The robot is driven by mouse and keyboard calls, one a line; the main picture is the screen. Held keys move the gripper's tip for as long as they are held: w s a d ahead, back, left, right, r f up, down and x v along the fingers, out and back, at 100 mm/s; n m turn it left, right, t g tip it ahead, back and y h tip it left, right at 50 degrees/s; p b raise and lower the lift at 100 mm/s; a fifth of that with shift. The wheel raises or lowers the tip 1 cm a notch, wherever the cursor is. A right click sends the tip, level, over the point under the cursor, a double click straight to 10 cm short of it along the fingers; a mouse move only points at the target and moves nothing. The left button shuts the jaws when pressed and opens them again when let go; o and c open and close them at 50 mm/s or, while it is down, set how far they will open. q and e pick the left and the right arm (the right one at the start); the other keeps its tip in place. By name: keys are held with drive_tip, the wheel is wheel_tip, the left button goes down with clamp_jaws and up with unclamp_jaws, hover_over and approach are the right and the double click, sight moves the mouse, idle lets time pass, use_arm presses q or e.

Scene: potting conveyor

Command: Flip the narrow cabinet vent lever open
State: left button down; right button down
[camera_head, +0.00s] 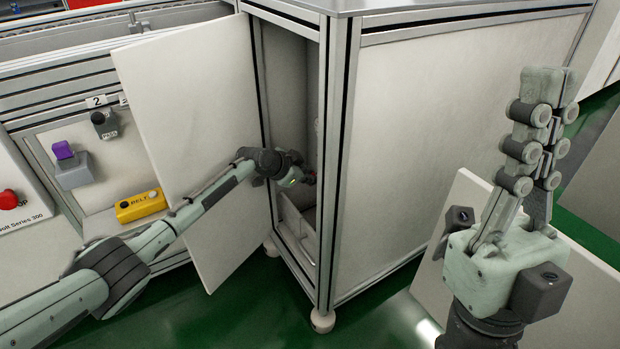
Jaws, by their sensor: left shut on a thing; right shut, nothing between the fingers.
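The narrow cabinet (286,75) stands open in the middle, its pale door (190,110) swung out to the left. My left arm reaches past the door edge into the opening. Most of the lever and the fingertips are hidden or too small to make out, so I cannot tell the lever's angle. My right gripper (548,88) is shut and empty, raised pointing up at the right.
A panel at left carries a purple switch (62,150), a black knob (105,124), a yellow belt box (140,206) and a red stop button (8,199). The cabinet's large side panel (440,130) fills the middle right. Green floor (370,318) shows below.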

use_arm(q)
drive_tip(key=c, duration=1.5)
unclamp_jaws()
drive_tip(key=shift+c, duration=0.2)
drive_tip(key=v, duration=1.2)
drive_tip(key=shift+a, duration=0.1)
